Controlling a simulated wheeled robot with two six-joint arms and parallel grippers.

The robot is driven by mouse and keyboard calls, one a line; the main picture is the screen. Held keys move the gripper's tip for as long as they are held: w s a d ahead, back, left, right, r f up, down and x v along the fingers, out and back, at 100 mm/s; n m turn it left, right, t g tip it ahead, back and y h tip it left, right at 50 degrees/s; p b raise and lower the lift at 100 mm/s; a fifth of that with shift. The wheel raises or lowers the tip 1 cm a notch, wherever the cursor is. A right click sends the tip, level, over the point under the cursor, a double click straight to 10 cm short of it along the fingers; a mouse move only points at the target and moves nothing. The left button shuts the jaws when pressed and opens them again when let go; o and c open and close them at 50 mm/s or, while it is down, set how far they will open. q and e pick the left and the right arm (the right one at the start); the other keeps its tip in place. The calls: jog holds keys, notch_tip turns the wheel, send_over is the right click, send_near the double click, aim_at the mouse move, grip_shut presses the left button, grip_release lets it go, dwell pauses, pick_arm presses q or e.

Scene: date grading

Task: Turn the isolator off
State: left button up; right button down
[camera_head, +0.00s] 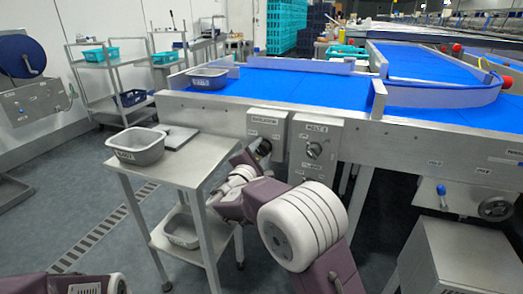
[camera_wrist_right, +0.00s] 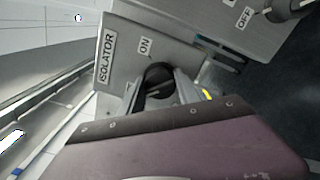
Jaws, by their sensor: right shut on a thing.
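The isolator (camera_head: 266,121) is a grey box on the front face of the conveyor frame in the head view. In the right wrist view its plate (camera_wrist_right: 127,62) carries the labels ISOLATOR and ON. My right gripper (camera_head: 263,148) is at the front of this box, and its fingers are shut on the dark round isolator knob (camera_wrist_right: 158,78). The fingers and wrist hide part of the knob, so which way it points is hard to tell. My left gripper is outside the views; only part of my left arm shows at the bottom left of the head view.
A second control box (camera_head: 315,146) with a knob stands just right of the isolator. A steel table (camera_head: 196,152) with a grey tub (camera_head: 137,148) stands to the left, close to my right arm. The blue conveyor belt (camera_head: 290,88) runs above.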

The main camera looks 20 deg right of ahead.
dwell(0.5)
jog(key=c, duration=0.9)
grip_release()
jog(key=shift+o, duration=0.2)
jog(key=p+v, duration=0.2)
jog(key=v, duration=0.7)
jog(key=shift+p, duration=0.4)
